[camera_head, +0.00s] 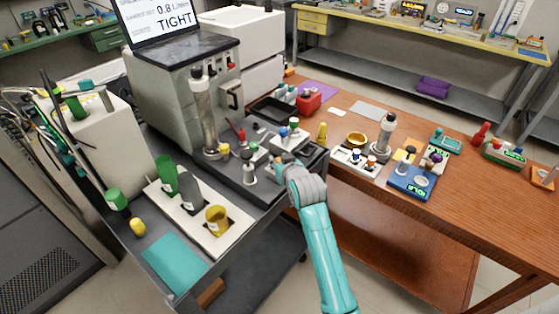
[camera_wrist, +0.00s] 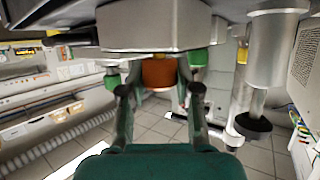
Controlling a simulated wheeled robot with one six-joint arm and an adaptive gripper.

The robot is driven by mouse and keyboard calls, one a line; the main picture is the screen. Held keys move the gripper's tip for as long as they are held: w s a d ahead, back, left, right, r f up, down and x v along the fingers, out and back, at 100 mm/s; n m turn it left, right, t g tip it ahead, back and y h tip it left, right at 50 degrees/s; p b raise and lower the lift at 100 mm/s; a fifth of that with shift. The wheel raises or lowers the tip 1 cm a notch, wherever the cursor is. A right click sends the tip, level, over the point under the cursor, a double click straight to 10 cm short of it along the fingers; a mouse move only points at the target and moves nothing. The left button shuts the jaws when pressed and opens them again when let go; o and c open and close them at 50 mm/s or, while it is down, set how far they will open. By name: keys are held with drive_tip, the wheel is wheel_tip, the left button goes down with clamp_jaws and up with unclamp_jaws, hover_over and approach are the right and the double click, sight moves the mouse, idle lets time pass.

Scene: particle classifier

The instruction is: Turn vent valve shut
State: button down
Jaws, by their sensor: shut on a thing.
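My gripper (camera_head: 284,161) is at the front right of the dark equipment plate (camera_head: 262,188) on the cart. In the wrist view my gripper (camera_wrist: 158,82) has one finger on each side of an orange-brown knob (camera_wrist: 158,72) and is shut on it. The top of this knob is hidden behind a pale metal body in the wrist view. In the head view my gripper covers the knob, so its turn angle cannot be told. I cannot tell for certain that this knob is the vent valve. A red-handled fitting (camera_head: 241,135) and a green-capped fitting (camera_head: 294,123) stand nearby on the plate.
A screen (camera_head: 160,18) above reads "TIGHT". A white holder board (camera_head: 205,222) with green, dark and yellow pieces lies at the front. The wooden table (camera_head: 460,200) adjoins on the right.

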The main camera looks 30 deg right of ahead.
drive_tip(key=shift+m+g+h, duration=0.5)
drive_tip(key=shift+m+h, duration=0.6)
drive_tip(key=shift+h, duration=0.4)
drive_tip(key=c, duration=0.8)
unclamp_jaws()
drive_tip(key=v, duration=1.2)
